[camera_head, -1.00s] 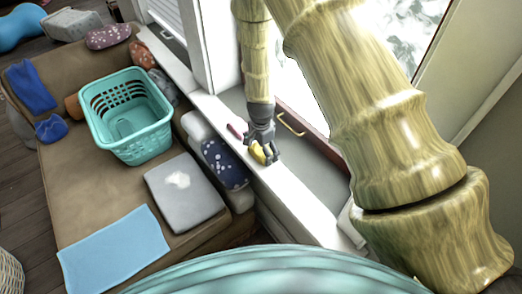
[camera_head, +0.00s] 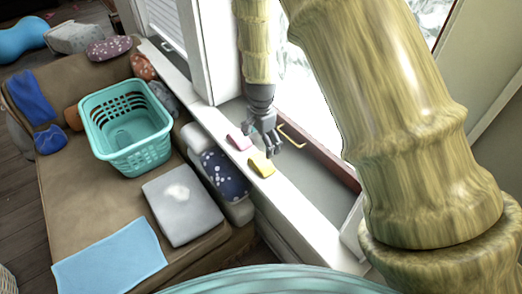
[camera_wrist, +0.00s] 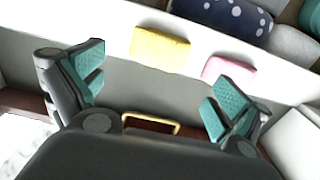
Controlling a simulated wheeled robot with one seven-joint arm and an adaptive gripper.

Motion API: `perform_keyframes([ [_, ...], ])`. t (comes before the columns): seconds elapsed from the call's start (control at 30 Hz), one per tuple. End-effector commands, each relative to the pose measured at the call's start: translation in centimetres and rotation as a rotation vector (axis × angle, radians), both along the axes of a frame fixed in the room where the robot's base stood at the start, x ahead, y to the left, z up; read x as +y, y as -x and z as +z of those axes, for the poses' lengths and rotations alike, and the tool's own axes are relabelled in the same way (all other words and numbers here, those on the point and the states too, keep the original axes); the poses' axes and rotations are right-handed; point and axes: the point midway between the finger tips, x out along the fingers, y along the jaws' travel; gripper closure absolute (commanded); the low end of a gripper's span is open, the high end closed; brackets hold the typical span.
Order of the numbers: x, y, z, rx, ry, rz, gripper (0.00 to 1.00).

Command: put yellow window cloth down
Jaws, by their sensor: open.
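The yellow window cloth (camera_head: 261,165) lies on the white window sill. In the wrist view the yellow cloth (camera_wrist: 159,50) lies flat beyond my fingers, left of centre, with nothing holding it. My gripper (camera_head: 272,140) is open and empty beside the cloth, on its window side. In the wrist view its two teal-padded fingers (camera_wrist: 160,95) are spread wide, apart from the cloth. A pink cloth (camera_head: 239,141) lies on the same sill, and it also shows in the wrist view (camera_wrist: 229,75).
A brass window handle (camera_head: 291,135) is close to my gripper. The sofa beside the sill (camera_head: 310,232) holds a teal laundry basket (camera_head: 130,150), a grey cushion (camera_head: 183,205), a blue cloth (camera_head: 108,262) and a dark dotted cushion (camera_head: 224,176). The sill's near part is bare.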

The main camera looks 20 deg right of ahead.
Motion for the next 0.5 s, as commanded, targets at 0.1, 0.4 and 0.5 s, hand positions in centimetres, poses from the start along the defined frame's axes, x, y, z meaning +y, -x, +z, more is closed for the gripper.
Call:
perform_keyframes([
  [0.1,0.0,0.0,1.0,0.0,0.0,0.001,0.0],
  [0.4,0.0,0.1,1.8,0.002,0.0,0.0,0.0],
  [0.5,0.0,0.1,1.8,0.001,-0.001,0.0,0.0],
])
